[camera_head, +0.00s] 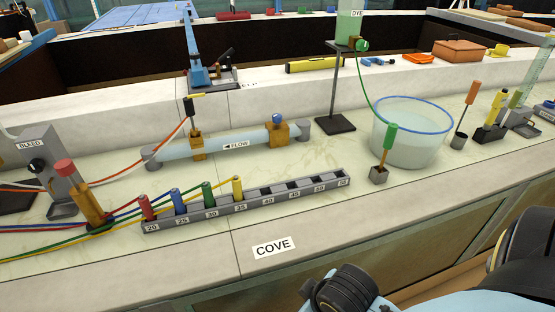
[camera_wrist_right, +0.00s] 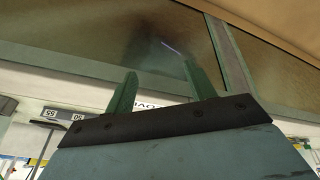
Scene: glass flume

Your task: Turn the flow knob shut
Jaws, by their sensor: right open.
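A clear horizontal tube with a FLOW label (camera_head: 236,145) lies along the counter in the head view, its arrow pointing left. A blue knob (camera_head: 277,118) sits on top of the brass block (camera_head: 278,132) near the tube's right end. Another brass block (camera_head: 196,147) sits near its left end. My right gripper (camera_wrist_right: 156,68) shows in the right wrist view with its two green fingers apart and nothing between them. It is by the counter's front, away from the knob. My left gripper is not in view.
A numbered grey rack (camera_head: 250,205) with several coloured plugs and hoses stands in front of the tube. A water bowl (camera_head: 408,140) and a stand (camera_head: 335,90) with a green DYE vessel (camera_head: 349,25) are to the right. The counter around the COVE label (camera_head: 273,247) is clear.

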